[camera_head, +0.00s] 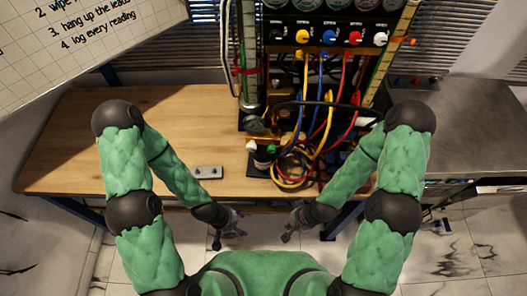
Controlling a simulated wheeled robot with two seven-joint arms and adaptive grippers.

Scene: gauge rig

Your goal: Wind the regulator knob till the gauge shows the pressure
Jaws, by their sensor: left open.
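The gauge rig (314,50) stands at the back of the wooden bench. A row of coloured knobs crosses its dark panel, among them a yellow knob (302,37), a blue knob (328,38), a red knob (354,38) and a white knob (380,39). I cannot tell which is the regulator knob. Round gauges (305,4) above are cut off by the top edge, so their readings are hidden. My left gripper (230,238) is open and empty, low in front of the bench edge. My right gripper (294,234) is also there, apart from the rig; its fingers are too small to judge.
Yellow, blue, red and black hoses (318,140) hang from the rig and coil on the bench. A small grey block (208,172) lies near the front edge. The wooden bench top (80,150) is clear at left. A grey counter (470,135) stands at right.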

